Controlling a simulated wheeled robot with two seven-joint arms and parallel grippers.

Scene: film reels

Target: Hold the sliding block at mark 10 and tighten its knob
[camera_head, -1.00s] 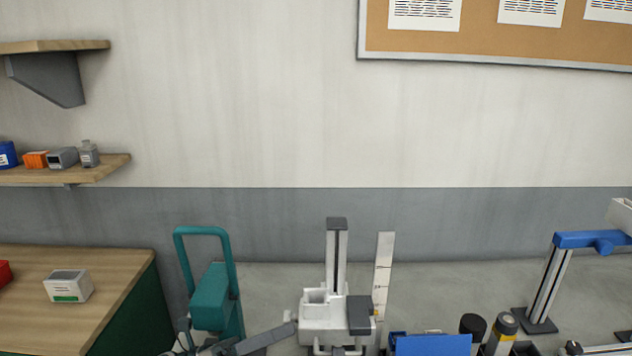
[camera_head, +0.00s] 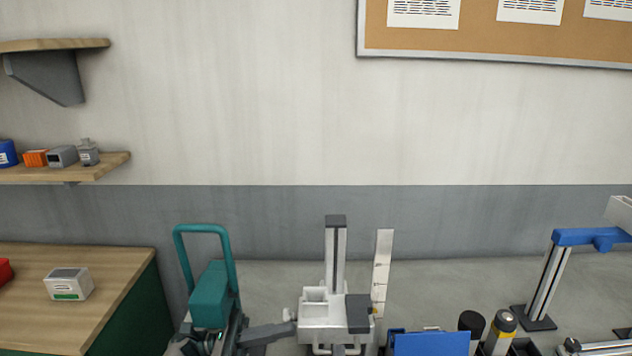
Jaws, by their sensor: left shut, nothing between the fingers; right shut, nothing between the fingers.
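A white block-like carriage (camera_head: 316,328) with a dark panel (camera_head: 358,314) stands around an upright post (camera_head: 336,258) at the bottom centre. A pale upright strip with small marks (camera_head: 382,268) stands just to its right; the numbers are too small to read. A small pale knob-like part (camera_head: 289,314) shows on the carriage's left side. I cannot tell for certain which part is the sliding block. My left gripper (camera_head: 286,329) appears as a grey bar reaching from the left, its tip beside the carriage's left side; contact is unclear. It is shut and empty. My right gripper is not visible.
A teal frame (camera_head: 208,292) stands at the left, by a wooden-topped bench (camera_head: 112,278) with a small white box (camera_head: 68,284).

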